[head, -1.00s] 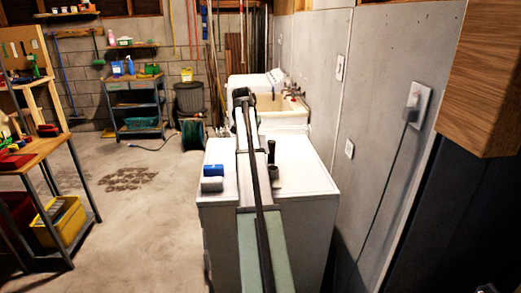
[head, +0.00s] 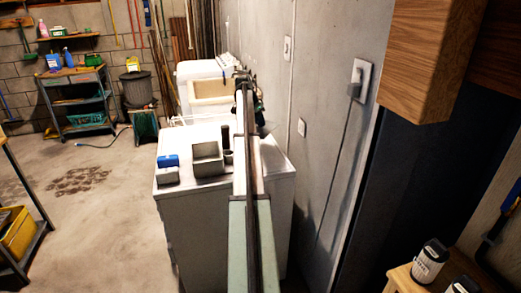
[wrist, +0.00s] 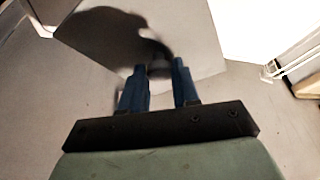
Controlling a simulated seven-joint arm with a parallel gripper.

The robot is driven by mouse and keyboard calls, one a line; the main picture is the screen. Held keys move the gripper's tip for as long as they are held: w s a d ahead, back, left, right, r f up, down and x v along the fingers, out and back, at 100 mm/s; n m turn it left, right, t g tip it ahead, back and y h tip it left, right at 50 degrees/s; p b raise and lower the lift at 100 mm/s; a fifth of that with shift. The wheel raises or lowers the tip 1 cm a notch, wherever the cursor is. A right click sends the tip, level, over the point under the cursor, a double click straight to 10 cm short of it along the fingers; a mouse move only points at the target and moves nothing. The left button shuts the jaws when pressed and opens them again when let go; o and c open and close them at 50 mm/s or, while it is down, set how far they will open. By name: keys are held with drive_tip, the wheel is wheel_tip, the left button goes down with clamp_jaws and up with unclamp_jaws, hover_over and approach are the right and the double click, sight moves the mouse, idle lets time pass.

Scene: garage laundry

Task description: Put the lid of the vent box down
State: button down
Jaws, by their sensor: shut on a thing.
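The vent box (head: 207,167) is a grey, square box standing on the white machine top, and its top looks open in the head view. In the wrist view a flat grey plate, which I take as its lid (wrist: 205,50), lies beyond my gripper (wrist: 160,75). The blue fingers are shut on a small knob at the plate's near edge, and a dark shadow falls across the plate.
The white machine top (head: 195,137) has free room behind. The grey wall (head: 310,170) is close on the right.

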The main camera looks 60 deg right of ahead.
drive_tip(key=shift+s+d+f, duration=0.2)
drive_tip(key=shift+f, duration=4.85)
drive_tip(key=shift+f, duration=0.15)
drive_tip(key=c, duration=0.8)
unclamp_jaws()
drive_tip(key=v, duration=1.2)
